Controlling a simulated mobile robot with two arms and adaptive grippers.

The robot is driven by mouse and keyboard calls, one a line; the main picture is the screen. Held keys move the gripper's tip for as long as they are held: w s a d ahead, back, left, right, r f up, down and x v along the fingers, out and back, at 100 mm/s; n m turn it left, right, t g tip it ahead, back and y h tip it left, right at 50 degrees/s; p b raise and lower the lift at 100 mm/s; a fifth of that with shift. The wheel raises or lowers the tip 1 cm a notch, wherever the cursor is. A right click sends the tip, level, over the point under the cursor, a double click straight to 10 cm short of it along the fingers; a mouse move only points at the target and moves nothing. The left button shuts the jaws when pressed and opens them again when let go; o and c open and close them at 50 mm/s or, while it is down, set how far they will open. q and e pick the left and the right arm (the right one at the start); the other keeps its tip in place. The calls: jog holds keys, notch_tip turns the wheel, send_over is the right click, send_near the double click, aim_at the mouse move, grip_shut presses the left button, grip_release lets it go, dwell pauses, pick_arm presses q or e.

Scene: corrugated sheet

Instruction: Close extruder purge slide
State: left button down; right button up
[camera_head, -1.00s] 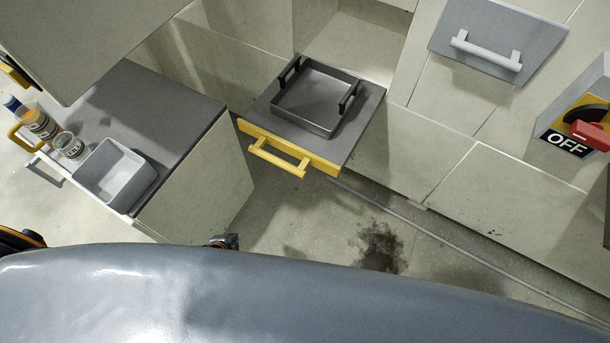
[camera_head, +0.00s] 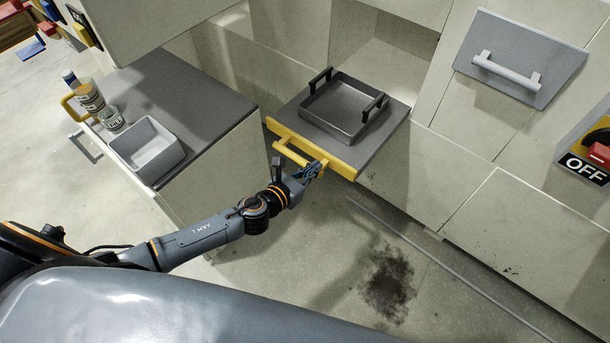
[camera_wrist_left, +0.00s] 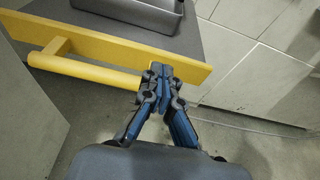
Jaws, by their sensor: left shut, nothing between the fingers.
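The purge slide (camera_head: 378,152) is a grey shelf pulled out of the machine's opening, with a yellow front and a yellow bar handle (camera_head: 290,152). A dark metal tray (camera_head: 340,110) with two black handles sits on it. My left gripper (camera_head: 318,166) is at the right end of the yellow handle, in front of the slide's front. In the left wrist view the shut fingers (camera_wrist_left: 158,72) overlap the right end of the handle (camera_wrist_left: 85,72); whether they touch it I cannot tell. The fingers hold nothing. My right gripper is not in view.
A grey-topped cabinet (camera_head: 190,90) at the left carries a light grey bin (camera_head: 146,150) and jars. A closed grey flap (camera_head: 520,58) and a red switch marked OFF (camera_head: 598,154) are at the right. Floor with a dark stain (camera_head: 390,285) lies below the slide.

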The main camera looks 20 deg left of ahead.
aim_at(328, 158)
pick_arm(q)
jog(key=x, duration=0.2)
jog(key=shift+w+d+f, duration=0.1)
jog(key=shift+w+d, duration=0.05)
jog(key=shift+w, duration=0.15)
jog(key=shift+w+d+f, duration=0.15)
jog(key=shift+w+f, duration=0.05)
jog(key=shift+w, duration=0.35)
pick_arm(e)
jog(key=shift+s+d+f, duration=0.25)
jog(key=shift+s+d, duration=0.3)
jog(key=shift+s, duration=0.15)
